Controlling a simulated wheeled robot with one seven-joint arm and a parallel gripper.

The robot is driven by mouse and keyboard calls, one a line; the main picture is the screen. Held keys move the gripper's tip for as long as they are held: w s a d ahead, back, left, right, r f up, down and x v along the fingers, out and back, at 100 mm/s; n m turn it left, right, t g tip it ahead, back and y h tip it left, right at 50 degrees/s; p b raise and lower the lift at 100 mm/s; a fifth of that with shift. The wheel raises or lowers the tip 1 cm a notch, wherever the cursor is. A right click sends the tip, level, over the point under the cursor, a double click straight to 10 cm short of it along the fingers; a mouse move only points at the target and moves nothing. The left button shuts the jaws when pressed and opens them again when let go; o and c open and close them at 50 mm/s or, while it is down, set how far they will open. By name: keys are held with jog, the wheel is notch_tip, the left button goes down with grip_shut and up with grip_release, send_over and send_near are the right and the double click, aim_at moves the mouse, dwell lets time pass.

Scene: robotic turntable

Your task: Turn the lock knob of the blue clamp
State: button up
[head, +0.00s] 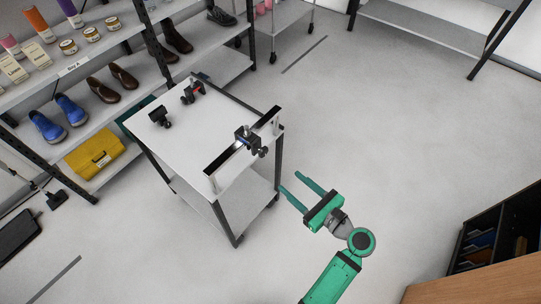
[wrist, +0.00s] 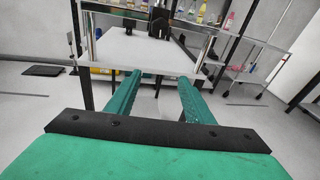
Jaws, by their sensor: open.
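A dark clamp with a small blue patch (head: 245,133) sits on the black rail (head: 225,155) along the near right side of the white cart. Its black knob appears to face my side, but it is too small to make out clearly. In the wrist view a dark clamp shape (wrist: 160,22) stands ahead at the top, partly cut off. My gripper (head: 290,185) is open and empty, with two green fingers pointing toward the cart. It is off the cart's right side, apart from the clamp. The fingers also show in the wrist view (wrist: 158,80).
On the white cart top (head: 180,130) stand a dark clamp with a red part (head: 193,92) and another black device (head: 160,116). A wooden cabinet (head: 480,283) is at lower right. The floor between is clear.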

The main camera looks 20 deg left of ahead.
aim_at(265, 153)
notch_tip(265, 153, up, 6)
jog(key=g+y, duration=0.2)
jog(key=x, duration=1)
jog(key=shift+w+r, duration=0.15)
jog(key=shift+w, duration=0.25)
jog(key=c, duration=1.1)
